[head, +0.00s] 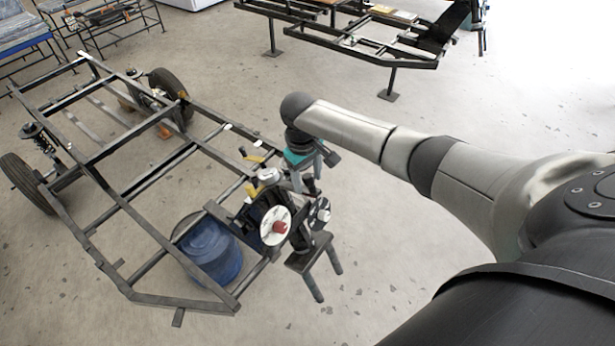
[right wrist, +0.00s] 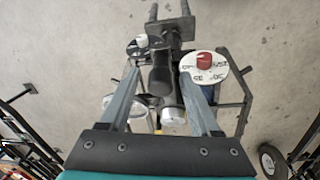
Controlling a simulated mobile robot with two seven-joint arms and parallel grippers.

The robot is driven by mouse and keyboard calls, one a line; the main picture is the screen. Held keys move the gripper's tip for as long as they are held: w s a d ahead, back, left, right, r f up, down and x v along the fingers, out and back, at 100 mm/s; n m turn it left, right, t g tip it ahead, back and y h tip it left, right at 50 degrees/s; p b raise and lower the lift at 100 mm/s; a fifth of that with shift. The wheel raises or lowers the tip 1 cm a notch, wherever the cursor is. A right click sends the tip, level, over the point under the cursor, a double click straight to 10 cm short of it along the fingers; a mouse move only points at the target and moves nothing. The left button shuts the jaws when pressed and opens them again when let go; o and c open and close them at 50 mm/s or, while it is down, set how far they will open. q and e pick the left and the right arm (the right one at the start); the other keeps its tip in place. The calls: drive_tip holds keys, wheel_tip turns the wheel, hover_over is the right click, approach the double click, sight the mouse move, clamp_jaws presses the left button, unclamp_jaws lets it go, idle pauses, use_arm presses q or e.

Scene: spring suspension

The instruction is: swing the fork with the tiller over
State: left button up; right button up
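My right gripper (head: 307,180) points down over the front assembly at the right end of the frame. In the right wrist view its two grey fingers (right wrist: 161,73) stand apart, with a dark upright bar, seemingly the tiller (right wrist: 161,80), between them. I cannot tell whether either finger touches it. A dark fork-like bracket with two prongs (head: 315,266) sticks out low at the near right of the assembly; it also shows at the top of the right wrist view (right wrist: 170,26). The tiller is mostly hidden in the head view. My left gripper is out of view.
A white dial with a red knob (head: 275,226) sits beside the gripper, also in the right wrist view (right wrist: 205,66). A blue drum (head: 208,250) stands within the black wheeled frame (head: 128,208). Another frame (head: 370,40) stands behind. Floor right of the assembly is clear.

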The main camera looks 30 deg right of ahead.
clamp_jaws()
idle(0.3)
idle(1.0)
